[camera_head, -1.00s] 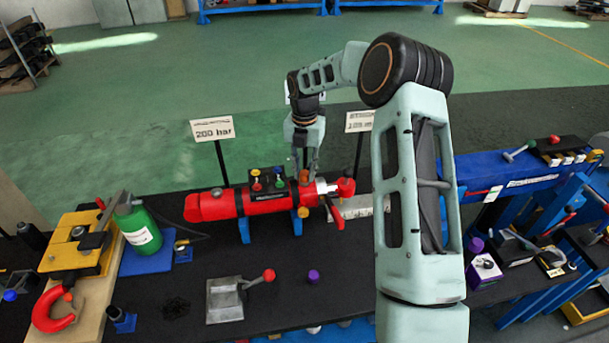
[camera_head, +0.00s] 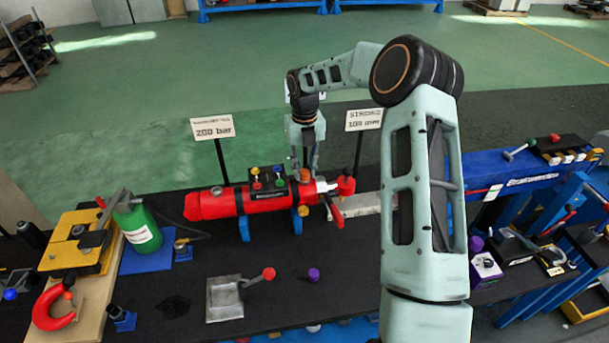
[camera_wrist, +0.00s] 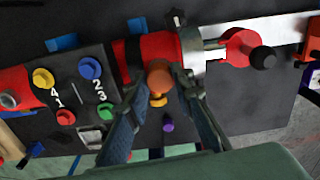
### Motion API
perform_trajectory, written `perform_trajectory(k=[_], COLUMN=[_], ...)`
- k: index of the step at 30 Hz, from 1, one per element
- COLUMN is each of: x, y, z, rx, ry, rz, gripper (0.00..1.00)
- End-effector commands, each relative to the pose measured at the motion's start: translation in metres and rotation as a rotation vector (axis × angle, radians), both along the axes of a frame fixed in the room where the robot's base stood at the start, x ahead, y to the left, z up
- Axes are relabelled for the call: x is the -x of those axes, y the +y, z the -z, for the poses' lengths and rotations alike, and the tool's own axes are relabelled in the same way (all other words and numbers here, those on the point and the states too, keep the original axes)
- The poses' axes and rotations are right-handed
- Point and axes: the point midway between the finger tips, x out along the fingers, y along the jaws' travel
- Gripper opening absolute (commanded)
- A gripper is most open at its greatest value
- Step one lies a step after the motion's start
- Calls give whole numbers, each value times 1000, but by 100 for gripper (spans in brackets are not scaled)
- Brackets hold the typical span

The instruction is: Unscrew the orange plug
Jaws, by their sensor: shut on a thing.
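The orange plug (camera_head: 304,174) sits on top of the red cylinder (camera_head: 215,205) near its right end. It also shows in the wrist view as a round orange cap (camera_wrist: 160,80). My gripper (camera_head: 305,171) reaches down onto the plug from above. In the wrist view its two fingers (camera_wrist: 161,84) stand on either side of the plug and are shut on it. The fingers hide part of the plug's sides, and its thread cannot be seen.
A numbered block with coloured knobs (camera_wrist: 73,92) stands just left of the plug. Sign posts marked 200 bar (camera_head: 213,130) and 108 mm (camera_head: 363,121) rise behind the cylinder. A purple cap (camera_head: 314,274) and a metal plate (camera_head: 224,300) lie in front on the black table.

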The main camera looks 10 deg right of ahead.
Motion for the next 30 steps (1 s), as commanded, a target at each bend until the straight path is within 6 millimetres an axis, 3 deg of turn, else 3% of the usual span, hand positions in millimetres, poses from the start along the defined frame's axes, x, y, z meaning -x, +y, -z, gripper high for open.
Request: perform_trajectory(k=[6,7,12,17,20,30], x=[-3,-3,-2,-1,-1,0], y=[0,0,0,0,0,0], z=[-3,-3,-2,-1,-1,0], rx=[-1,-1,0,0,0,1], ry=[-9,-9,-6,-3,-2,-1], rz=[-3,-2,-1,-1,-1,48], gripper=[0,25,42,42,37,37])
